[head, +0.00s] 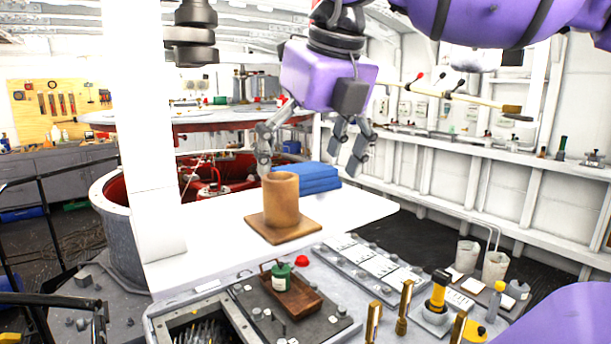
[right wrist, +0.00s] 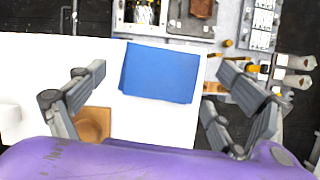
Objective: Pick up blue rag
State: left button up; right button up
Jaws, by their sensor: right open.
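The blue rag (head: 318,181) is a thick folded block lying flat on the white tabletop, behind and right of the wooden cup. In the right wrist view the whole rag (right wrist: 160,72) shows as a blue rectangle between and beyond my fingers. My right gripper (head: 312,162) points down above the table near the rag, its fingers spread wide. In the right wrist view the gripper (right wrist: 162,78) is open and empty, with a finger on each side of the rag. My left gripper is not in view.
The brown wooden cup (head: 282,202) stands on a square wooden board (head: 283,231) close to the rag; it is beside the left finger in the wrist view. A grey control panel (head: 330,325) with levers and a green bottle (head: 281,277) lies in front. The white tabletop (head: 210,236) has clear room.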

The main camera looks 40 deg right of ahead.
jog(key=shift+f, duration=0.25)
jog(key=c, duration=1.2)
jog(key=shift+c, duration=0.2)
jog(key=shift+r, duration=0.1)
jog(key=shift+w+r, duration=0.1)
jog(key=shift+r, duration=0.35)
jog(key=s+a+r, duration=0.1)
jog(key=s+r, duration=1.1)
jog(key=s, duration=0.2)
jog(key=shift+a, duration=0.3)
jog(key=o, duration=0.4)
jog(key=shift+c, duration=1.3)
